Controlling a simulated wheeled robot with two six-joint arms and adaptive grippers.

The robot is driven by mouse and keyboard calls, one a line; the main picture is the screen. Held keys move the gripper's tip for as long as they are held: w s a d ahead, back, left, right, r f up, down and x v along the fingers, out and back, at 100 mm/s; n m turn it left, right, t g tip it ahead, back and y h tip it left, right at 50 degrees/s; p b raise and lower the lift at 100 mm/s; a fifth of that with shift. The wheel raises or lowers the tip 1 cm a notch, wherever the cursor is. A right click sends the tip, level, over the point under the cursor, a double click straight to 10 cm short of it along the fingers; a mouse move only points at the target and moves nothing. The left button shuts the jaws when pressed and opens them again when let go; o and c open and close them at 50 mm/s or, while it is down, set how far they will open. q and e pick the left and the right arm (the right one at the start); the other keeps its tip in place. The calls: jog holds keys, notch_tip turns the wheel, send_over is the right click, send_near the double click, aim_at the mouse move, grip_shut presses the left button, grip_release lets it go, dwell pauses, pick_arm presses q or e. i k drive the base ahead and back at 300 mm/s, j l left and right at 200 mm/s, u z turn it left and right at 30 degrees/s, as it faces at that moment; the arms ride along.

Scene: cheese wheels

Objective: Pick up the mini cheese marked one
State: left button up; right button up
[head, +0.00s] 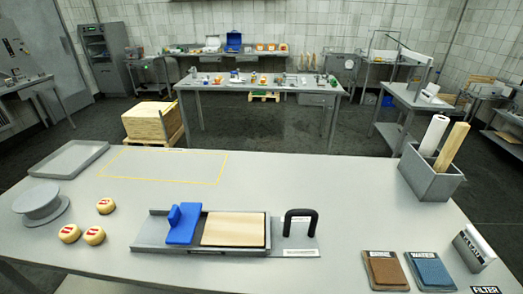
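Three small round yellow mini cheeses with red-and-white marks lie on the left part of the grey table. One mini cheese (105,206) lies farther back. Another mini cheese (69,233) lies nearer the front, with a third mini cheese (94,235) close beside it on the right. The marks are too small to read, so I cannot tell which cheese is marked one. Neither of my grippers is in view.
A grey round stand (41,204) is left of the cheeses, with a shallow grey tray (70,158) behind. Right of them is a grey tray (151,234) with a blue block (184,224) and wooden board (234,229). The yellow-outlined area (165,165) is empty.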

aim_at(106, 205)
jog(key=u, duration=1.55)
